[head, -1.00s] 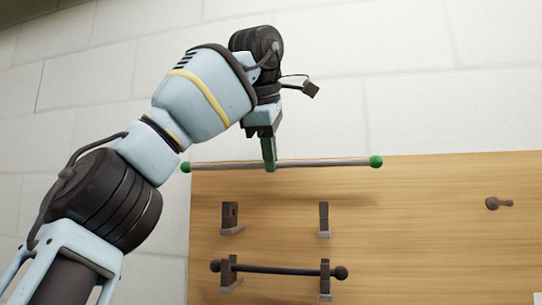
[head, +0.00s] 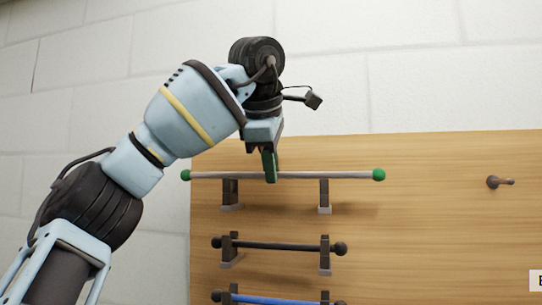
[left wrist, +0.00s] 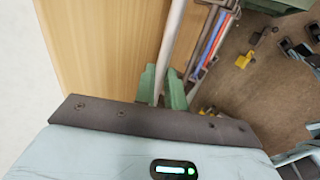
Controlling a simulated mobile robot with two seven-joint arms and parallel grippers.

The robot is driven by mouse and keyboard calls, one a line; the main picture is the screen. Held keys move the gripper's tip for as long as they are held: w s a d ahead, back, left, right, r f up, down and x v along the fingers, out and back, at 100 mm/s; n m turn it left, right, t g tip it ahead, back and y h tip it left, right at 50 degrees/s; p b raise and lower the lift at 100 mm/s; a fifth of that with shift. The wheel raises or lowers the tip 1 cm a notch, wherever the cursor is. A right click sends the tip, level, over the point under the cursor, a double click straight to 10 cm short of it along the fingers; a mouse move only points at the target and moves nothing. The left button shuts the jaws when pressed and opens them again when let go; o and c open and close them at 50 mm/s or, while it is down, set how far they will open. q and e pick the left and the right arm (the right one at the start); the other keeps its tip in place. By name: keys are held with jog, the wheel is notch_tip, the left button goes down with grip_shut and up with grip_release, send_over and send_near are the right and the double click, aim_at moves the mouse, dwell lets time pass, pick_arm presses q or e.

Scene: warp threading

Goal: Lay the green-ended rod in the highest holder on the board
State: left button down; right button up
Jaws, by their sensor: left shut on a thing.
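The green-ended rod (head: 345,176), grey with a green ball at each end, lies level across the upper board in the head view. My left gripper (head: 270,166) is shut on it near its middle; the left wrist view shows the rod (left wrist: 173,40) between the green fingers (left wrist: 162,88). The highest holder is two dark brackets, left (head: 230,192) and right (head: 324,193). The rod crosses at their tops, with its ends beyond both. I cannot tell whether it rests in them. My right gripper is out of view.
The wooden board (head: 430,220) carries a dark rod (head: 280,246) in a lower holder and a blue rod (head: 275,300) below that. A dark peg (head: 493,182) sticks out at the right. The board between holder and peg is clear.

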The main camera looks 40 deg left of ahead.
pick_arm(q)
jog(key=shift+f, duration=0.85)
jog(key=shift+f, duration=0.5)
jog(key=c, duration=1.4)
grip_release()
jog(key=v, duration=0.8)
jog(key=shift+f, duration=0.1)
